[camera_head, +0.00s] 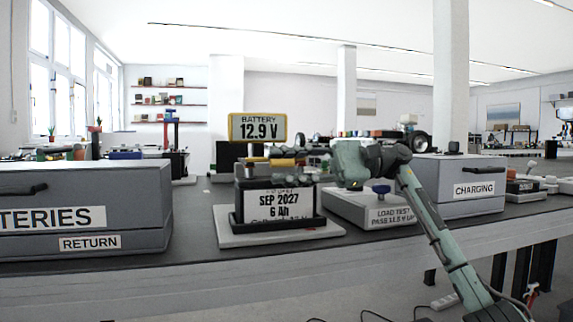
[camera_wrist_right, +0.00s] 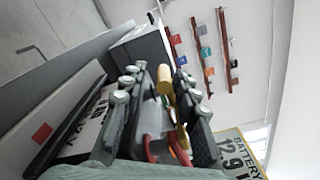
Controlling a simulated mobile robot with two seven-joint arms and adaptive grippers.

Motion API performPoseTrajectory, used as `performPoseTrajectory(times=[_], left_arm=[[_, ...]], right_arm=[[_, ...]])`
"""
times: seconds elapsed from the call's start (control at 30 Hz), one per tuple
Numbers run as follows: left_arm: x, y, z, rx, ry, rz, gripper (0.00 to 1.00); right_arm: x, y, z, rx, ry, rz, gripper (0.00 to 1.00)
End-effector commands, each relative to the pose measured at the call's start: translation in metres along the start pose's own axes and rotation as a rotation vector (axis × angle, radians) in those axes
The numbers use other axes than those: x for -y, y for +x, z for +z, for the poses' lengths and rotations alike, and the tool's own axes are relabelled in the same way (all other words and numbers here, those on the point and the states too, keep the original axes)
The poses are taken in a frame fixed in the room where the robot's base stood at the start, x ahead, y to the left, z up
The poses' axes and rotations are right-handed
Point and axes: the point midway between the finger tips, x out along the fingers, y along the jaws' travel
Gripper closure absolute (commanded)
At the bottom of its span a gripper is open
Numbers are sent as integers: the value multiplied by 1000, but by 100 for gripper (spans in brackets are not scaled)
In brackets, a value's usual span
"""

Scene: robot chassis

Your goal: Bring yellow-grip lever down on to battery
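The black battery (camera_head: 280,206) with a white label stands upright on a pale base plate (camera_head: 235,240) in the head view; its label is partly visible in the wrist view (camera_wrist_right: 92,122). The yellow-grip lever (camera_head: 284,162) is just above the battery. In the wrist view its yellow grip (camera_wrist_right: 165,82) lies between the two fingers of my right gripper (camera_wrist_right: 157,80), nearer the right finger. The fingers are apart, and I see no clear squeeze on the grip. Red parts show deeper between the fingers. My left gripper is not in view.
A display (camera_head: 258,127) reading 12.9 V stands behind the battery. A load-test box (camera_head: 375,209) is at its right, under my right wrist. A grey charging box (camera_head: 455,185) is farther right. A grey return box (camera_head: 85,210) is at the left, with bare bench between it and the base.

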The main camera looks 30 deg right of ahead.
Motion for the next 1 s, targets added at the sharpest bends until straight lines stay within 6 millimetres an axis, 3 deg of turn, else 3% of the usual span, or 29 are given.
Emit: performPoseTrajectory(times=[0.37, 0.8, 1.0], left_arm=[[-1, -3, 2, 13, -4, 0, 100], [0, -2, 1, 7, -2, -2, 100], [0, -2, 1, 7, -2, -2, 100]], right_arm=[[6, 0, 6, 4, -6, -2, 66], [71, 0, 47, 4, -7, -2, 66], [84, 0, 55, 2, -2, -1, 66]])
